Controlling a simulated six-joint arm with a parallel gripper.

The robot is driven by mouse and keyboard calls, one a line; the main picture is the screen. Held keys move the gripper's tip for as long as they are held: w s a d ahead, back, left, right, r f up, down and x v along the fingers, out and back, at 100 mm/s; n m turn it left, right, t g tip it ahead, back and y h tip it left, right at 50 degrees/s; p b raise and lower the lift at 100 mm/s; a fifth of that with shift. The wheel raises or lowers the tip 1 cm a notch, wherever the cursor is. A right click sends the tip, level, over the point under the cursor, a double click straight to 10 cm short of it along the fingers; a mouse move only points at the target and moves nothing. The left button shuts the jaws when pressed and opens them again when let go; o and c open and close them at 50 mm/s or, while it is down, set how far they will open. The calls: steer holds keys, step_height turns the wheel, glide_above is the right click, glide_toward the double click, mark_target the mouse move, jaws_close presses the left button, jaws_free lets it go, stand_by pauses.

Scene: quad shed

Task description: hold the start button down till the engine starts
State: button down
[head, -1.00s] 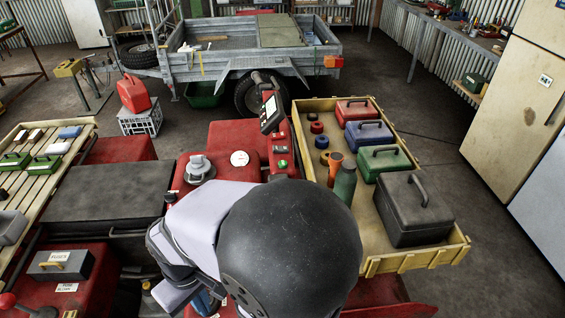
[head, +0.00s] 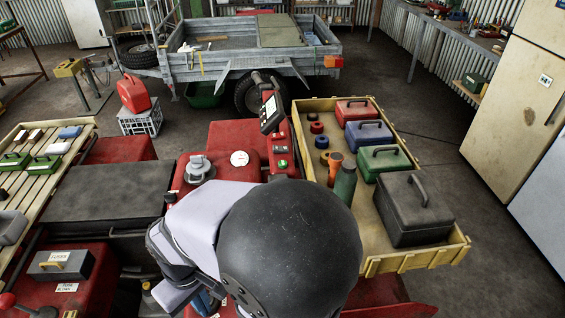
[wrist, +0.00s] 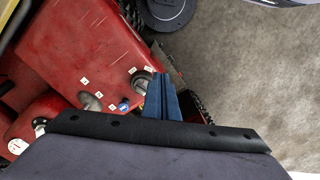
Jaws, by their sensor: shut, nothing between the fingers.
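My gripper (wrist: 159,77) is shut and empty, its two blue fingers together in the wrist view. Its tips are beside the right edge of a round metal-rimmed fitting (wrist: 141,83) on a red panel (wrist: 85,45); I cannot tell whether they touch it. A small blue knob (wrist: 125,105) and a grey knob (wrist: 92,102) are to the left, by small white labels too small to read. In the head view a green button (head: 282,163) is on the red console. I cannot tell which control is the start button. My arm hides much of the area in the head view.
A yellow tray (head: 372,268) with toolboxes and a green bottle (head: 345,183) stands right of the red bodywork. A dark seat (head: 105,190) and a slatted rack (head: 45,178) are on the left. A trailer (head: 250,68) stands behind. A display (head: 270,108) rises above the console.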

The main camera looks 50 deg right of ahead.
steer(key=w+d+r+m+t+y, duration=0.1)
steer(key=w+d+r+m+t, duration=0.15)
steer(key=w+d+r, duration=0.45)
steer(key=w+d+r+m+t+y, duration=0.1)
steer(key=w+d+r+m+t, duration=0.2)
steer(key=d, duration=0.6)
steer(key=d+r+m+t+h, duration=0.1)
steer(key=d+r, duration=0.3)
steer(key=d, duration=0.3)
steer(key=s+d+r+m+t+h+b, duration=0.1)
steer(key=d+r+m, duration=0.1)
steer(key=d+r, duration=0.2)
steer(key=s+d+r+m+t+h, duration=0.1)
steer(key=d+r, duration=0.4)
steer(key=d, duration=0.6)
steer(key=shift+s+m, duration=0.25)
steer(key=shift+m, duration=0.4)
steer(key=shift+f+t+b, duration=0.15)
steer(key=shift+t+b, duration=0.1)
steer(key=shift+b, duration=0.05)
step_height(320, 180, down, 8)
steer(key=b, duration=0.5)
steer(key=shift+r, duration=0.25)
steer(key=shift+f+b, duration=0.55)
steer(key=shift+b, duration=0.15)
